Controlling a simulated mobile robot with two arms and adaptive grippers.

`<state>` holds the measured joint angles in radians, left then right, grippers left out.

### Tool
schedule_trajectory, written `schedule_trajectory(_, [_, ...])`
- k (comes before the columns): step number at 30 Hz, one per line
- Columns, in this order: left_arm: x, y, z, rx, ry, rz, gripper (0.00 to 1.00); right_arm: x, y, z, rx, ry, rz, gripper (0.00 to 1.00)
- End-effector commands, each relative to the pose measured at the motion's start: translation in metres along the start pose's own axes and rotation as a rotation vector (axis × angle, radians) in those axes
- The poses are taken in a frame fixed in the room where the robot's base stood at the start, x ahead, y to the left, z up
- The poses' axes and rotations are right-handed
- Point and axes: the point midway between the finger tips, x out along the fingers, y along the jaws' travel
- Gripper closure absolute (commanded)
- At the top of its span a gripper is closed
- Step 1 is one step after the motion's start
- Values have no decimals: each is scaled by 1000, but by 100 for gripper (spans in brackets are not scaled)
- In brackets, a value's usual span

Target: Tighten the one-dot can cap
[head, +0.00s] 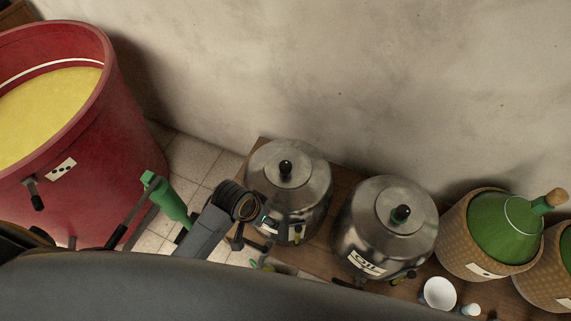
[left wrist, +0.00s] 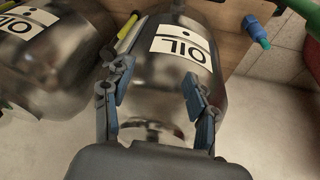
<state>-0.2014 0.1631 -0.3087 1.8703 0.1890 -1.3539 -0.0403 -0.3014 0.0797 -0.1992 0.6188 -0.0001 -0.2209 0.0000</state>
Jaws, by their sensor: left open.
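A steel oil can (head: 300,210) with a black-knobbed cap (head: 285,167) stands left of a second steel can (head: 370,238) with a green and black knob. In the left wrist view, the nearer can (left wrist: 150,75) has an OIL label (left wrist: 182,40) with one dot. My left gripper (head: 255,228) is beside the left can, toward its front left, apart from the knob. Its fingers (left wrist: 157,80) are open and empty over the one-dot can's body. A round metal collar (left wrist: 155,130) shows between the finger bases, partly hidden by the gripper. My right gripper is not in view.
A red vat (head: 95,165) of yellow contents stands left, with a green bottle-like object (head: 168,200) beside it. Wicker-covered green demijohns (head: 490,255) and a white cup (head: 440,293) are at right. A plaster wall (head: 330,70) closes the back.

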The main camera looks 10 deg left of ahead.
Motion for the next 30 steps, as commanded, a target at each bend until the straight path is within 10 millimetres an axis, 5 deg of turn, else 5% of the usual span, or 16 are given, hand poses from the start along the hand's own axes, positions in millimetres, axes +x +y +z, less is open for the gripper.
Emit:
schedule_trajectory(4, [-42,17,-35,89,21,37,42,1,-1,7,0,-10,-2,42])
schedule_trajectory(17, [-67,33,-113,368,-56,97,42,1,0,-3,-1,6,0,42])
schedule_trajectory(24, [-105,12,-165,568,-187,54,42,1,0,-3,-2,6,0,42])
schedule_trajectory(30, [-133,-9,-186,644,-277,14,42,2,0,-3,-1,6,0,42])
